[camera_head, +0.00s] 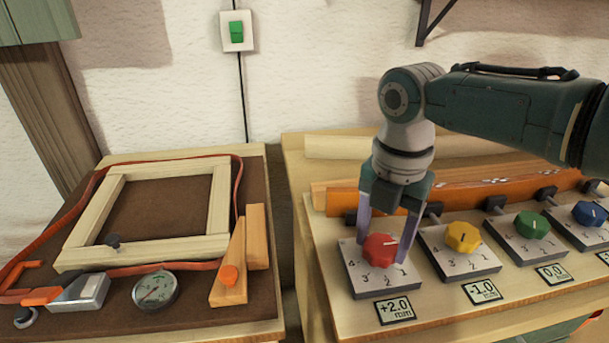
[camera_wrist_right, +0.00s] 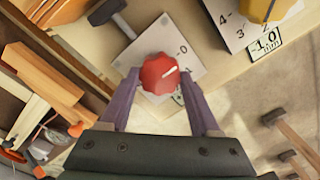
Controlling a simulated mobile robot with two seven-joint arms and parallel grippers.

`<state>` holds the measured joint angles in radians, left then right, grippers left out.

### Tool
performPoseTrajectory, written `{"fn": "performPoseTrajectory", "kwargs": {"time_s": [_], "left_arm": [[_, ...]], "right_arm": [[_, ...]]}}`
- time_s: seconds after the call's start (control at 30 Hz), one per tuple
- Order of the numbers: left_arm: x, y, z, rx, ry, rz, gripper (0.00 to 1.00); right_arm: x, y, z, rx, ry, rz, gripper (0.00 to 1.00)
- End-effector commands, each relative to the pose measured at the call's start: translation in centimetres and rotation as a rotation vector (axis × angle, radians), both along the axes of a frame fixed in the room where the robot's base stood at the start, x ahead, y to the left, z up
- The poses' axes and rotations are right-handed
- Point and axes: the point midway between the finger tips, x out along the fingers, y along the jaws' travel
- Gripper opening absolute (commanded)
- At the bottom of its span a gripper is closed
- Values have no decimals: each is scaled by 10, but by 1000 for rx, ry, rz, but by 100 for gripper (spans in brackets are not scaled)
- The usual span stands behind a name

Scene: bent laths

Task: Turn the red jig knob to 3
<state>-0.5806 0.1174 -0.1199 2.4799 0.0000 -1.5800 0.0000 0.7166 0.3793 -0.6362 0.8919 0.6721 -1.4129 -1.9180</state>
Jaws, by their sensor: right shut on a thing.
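The red jig knob (camera_head: 379,250) sits on a pale square dial plate (camera_head: 354,285) at the left end of a row of knobs. The digits 4, 3, 2 and 1 show along its front side. The knob's white mark points to the right; in the wrist view it points roughly between 0 and 1, though the exact digit is hard to tell. My right gripper (camera_head: 386,228) comes down from above with its purple fingers on both sides of the knob. The wrist view shows the red knob (camera_wrist_right: 159,73) between the fingertips, so the gripper is shut on it. My left gripper is out of view.
A readout (camera_head: 395,309) in front shows +2.0 mm. Yellow (camera_head: 462,236), green (camera_head: 532,225) and blue (camera_head: 589,213) knobs stand close to the right. An orange bent lath (camera_head: 460,194) runs behind. A wooden frame (camera_head: 100,208) and a gauge (camera_head: 155,290) lie on the left bench.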

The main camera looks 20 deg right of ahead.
Motion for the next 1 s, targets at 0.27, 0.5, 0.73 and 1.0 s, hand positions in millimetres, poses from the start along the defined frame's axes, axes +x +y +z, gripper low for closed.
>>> {"fn": "performPoseTrajectory", "kwargs": {"time_s": [0.27, 0.5, 0.73, 1.0], "left_arm": [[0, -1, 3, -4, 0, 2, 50], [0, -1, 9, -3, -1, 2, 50], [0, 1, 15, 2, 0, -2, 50], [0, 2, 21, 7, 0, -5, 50]], "right_arm": [[0, 0, 1, -1, 1, -70, 8], [0, 0, 2, 0, 1, -243, 8], [0, 0, 2, 1, 1, -459, 8], [0, 1, 2, 1, 1, -717, 8]]}}
